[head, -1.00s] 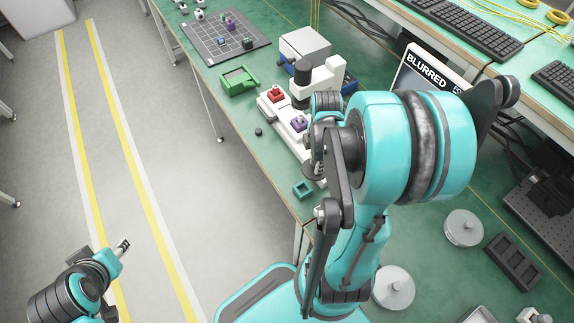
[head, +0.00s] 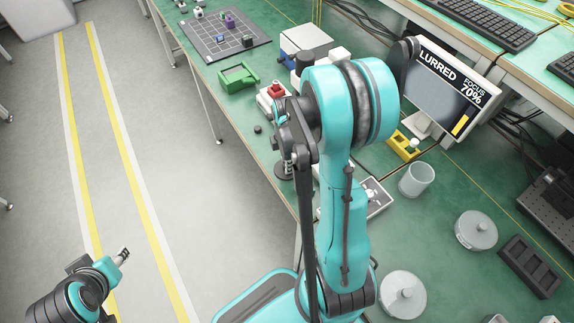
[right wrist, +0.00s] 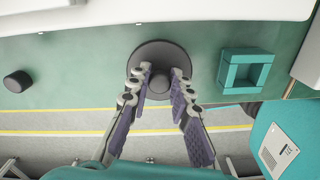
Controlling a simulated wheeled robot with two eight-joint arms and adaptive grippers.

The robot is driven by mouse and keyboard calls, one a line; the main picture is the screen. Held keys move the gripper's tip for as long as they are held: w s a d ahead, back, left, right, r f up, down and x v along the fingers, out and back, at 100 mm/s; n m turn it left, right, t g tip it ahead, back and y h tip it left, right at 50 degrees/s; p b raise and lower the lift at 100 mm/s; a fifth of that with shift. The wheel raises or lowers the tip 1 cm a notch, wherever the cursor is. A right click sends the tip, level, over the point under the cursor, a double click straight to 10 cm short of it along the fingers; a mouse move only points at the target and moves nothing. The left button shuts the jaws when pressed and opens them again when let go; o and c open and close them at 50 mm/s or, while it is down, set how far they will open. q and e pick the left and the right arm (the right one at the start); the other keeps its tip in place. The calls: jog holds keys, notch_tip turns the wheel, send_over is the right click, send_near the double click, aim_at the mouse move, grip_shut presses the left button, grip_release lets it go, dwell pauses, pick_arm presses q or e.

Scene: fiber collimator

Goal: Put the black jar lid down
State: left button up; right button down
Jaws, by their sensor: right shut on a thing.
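The black jar lid (right wrist: 160,52) is a dark round disc with a knob. It lies between the two fingers of my right gripper (right wrist: 163,88), which is shut on it. In the head view the lid (head: 284,170) shows near the table's left edge, beside my right arm, which hides much of the gripper. I cannot tell whether the lid touches the green tabletop. My left gripper (head: 122,254) is over the floor at the lower left, away from the table; its finger opening is too small to tell.
A small black cylinder (right wrist: 17,82) lies left of the lid and a teal square frame (right wrist: 245,70) right of it. A white device with a red block (head: 272,92) stands behind. A clear cup (head: 416,180) and grey round lidded pieces (head: 476,230) stand to the right.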

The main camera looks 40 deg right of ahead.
jog(key=shift+s+r, duration=0.1)
jog(key=shift+r, duration=0.05)
jog(key=c, duration=1.4)
grip_release()
jog(key=shift+o, duration=0.2)
notch_tip(320, 180, up, 12)
jog(key=p, duration=0.5)
